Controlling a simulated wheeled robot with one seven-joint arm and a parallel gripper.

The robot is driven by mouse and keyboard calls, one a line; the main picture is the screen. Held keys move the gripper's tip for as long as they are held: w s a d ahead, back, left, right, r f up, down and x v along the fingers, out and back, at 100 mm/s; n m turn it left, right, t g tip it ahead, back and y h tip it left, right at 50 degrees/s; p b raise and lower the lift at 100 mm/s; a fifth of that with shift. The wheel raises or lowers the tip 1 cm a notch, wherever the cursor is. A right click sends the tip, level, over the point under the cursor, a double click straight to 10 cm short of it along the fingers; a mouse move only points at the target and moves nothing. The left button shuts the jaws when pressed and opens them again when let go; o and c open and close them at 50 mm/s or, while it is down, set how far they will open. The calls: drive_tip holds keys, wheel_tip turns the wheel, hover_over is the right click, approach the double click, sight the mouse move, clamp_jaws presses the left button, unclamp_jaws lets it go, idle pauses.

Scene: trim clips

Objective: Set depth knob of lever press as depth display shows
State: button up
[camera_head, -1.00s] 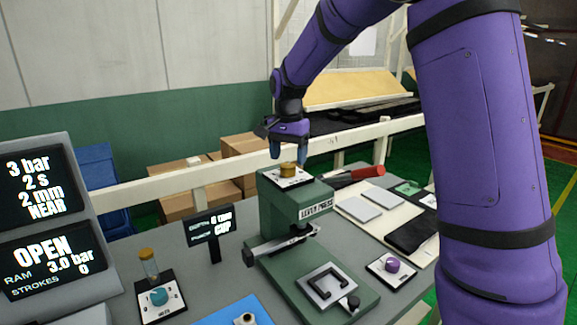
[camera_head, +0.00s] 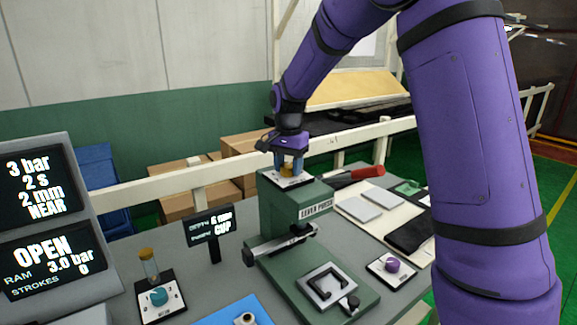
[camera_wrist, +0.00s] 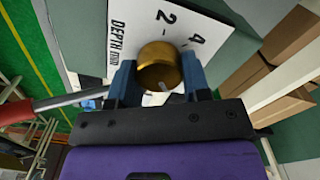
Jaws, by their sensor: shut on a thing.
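The brass depth knob (camera_head: 287,170) sits on a white plate on top of the green lever press (camera_head: 283,215). My gripper (camera_head: 289,164) points down over it, its blue fingers shut on the knob's sides. In the wrist view the knob (camera_wrist: 160,67) is between the fingers; a pale pointer mark shows on its lower part. The dial plate (camera_wrist: 128,30) reads "DEPTH mm" with marks 2 and 4; the rest of the scale is hidden. The small black depth display (camera_head: 212,228) seems to read 6 mm, with "CUP" below, in small, blurred text.
A large screen (camera_head: 38,185) at left reads 3 bar, 2 s, 2 mm, NEAR. A pale rail (camera_head: 240,182) runs behind.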

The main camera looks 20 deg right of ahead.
sight(287, 164)
drive_tip(key=n, duration=0.5)
drive_tip(key=shift+w, duration=0.1)
drive_tip(key=shift+a+n, duration=0.15)
drive_tip(key=shift+n, duration=2.25)
drive_tip(key=o, duration=0.9)
wheel_tip(287, 164, up, 11)
drive_tip(key=shift+f, duration=0.1)
